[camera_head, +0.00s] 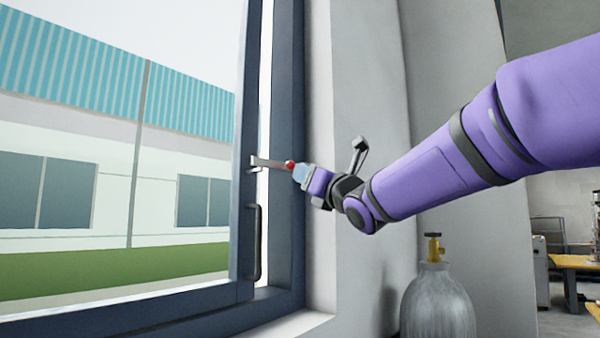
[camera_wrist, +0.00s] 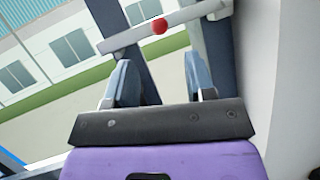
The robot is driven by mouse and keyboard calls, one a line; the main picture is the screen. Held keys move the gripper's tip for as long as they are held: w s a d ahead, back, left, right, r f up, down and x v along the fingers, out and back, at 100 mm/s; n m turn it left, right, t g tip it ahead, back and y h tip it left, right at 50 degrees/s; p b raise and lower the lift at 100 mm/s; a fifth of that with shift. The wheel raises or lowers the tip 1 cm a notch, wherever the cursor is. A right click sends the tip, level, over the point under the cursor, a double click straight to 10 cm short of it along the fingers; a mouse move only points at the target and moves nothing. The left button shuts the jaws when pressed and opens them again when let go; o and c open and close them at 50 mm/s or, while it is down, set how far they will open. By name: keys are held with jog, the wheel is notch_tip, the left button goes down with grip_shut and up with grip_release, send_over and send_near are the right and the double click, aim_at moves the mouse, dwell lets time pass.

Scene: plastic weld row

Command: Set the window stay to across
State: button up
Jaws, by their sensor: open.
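The window stay (camera_head: 268,162) is a pale flat bar with a red knob (camera_head: 290,165). In the head view it runs nearly level from the dark window frame (camera_head: 288,110) towards my gripper. In the wrist view the stay (camera_wrist: 122,39) slants across the top, with the red knob (camera_wrist: 160,26) near its middle. My gripper (camera_head: 301,172) is right beside the knob. In the wrist view its two blue fingers (camera_wrist: 157,62) are apart with nothing between them, and the knob lies just beyond the gap. Whether a fingertip touches the stay cannot be told.
A dark pull handle (camera_head: 256,243) is on the window frame below the stay. A pale wall (camera_head: 350,230) stands close on the right. A grey gas cylinder (camera_head: 437,300) with a brass valve stands below my arm. A yellow-topped table (camera_head: 577,262) is far right.

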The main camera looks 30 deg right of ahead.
jog(key=v, duration=0.3)
jog(key=shift+f, duration=0.1)
dwell(0.5)
jog(key=s+f+m+g+h, duration=0.2)
jog(key=s+f+m+g, duration=0.15)
jog(key=f+m, duration=0.55)
jog(key=s+f+m+g+h, duration=0.3)
jog(key=f+m+g, duration=0.3)
jog(key=m, duration=0.6)
jog(key=s+a+f+m+g+y, duration=0.1)
jog(key=s+a+f+m+g, duration=0.2)
jog(key=s+f+m, duration=0.3)
jog(key=s+a+f+m+g+y, duration=0.2)
jog(key=s+a+f+m+g, duration=0.1)
jog(key=s+f+m, duration=0.4)
jog(key=shift+s+f+m+g, duration=0.3)
jog(key=shift+s+f+g, duration=0.3)
jog(key=shift+s+g, duration=0.15)
jog(key=shift+a, duration=0.1)
